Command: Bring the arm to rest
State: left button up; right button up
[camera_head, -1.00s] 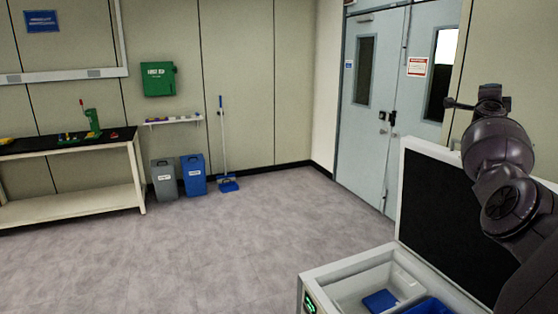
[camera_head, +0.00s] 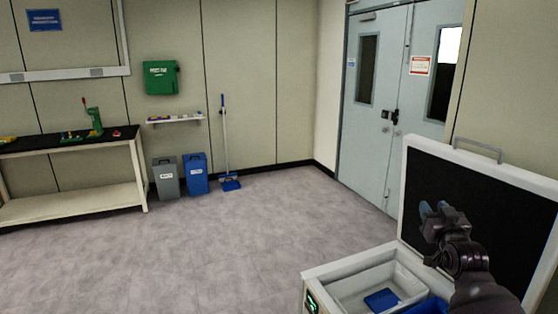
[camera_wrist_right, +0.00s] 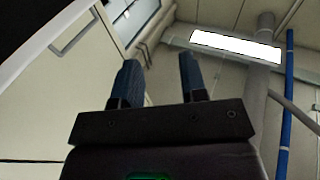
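My right gripper (camera_head: 434,210) is raised in front of the dark inner face of the open lid, at the right of the head view. Its two bluish fingers stand apart and point upward. The right wrist view shows the fingers of the gripper (camera_wrist_right: 159,65) with an empty gap between them. Nothing is held. My right arm comes up from the bottom right and hides part of the lid and the box below. My left gripper is not in view.
The white box (camera_head: 318,275) has its lid (camera_head: 520,225) standing open and holds a pale tray (camera_head: 350,286) with a small blue item (camera_head: 381,299). A workbench (camera_head: 70,195) and two bins (camera_head: 195,175) stand far left. The floor between is clear.

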jog(key=s+a+f+g, duration=0.2)
jog(key=s+a+f, duration=0.2)
jog(key=s+f, duration=0.7)
jog(key=s+a+f+n+g+y, duration=0.1)
jog(key=s+a+f+g, duration=0.2)
jog(key=s+f, duration=0.8)
jog(key=s+a+f+g, duration=0.3)
jog(key=s+a+f, duration=0.2)
jog(key=s+f, duration=0.6)
jog(key=s, duration=0.5)
jog(key=shift+s+n+y+b, duration=0.3)
jog(key=shift+s+b, duration=0.05)
jog(key=shift+s, duration=0.05)
jog(key=shift+f, duration=0.1)
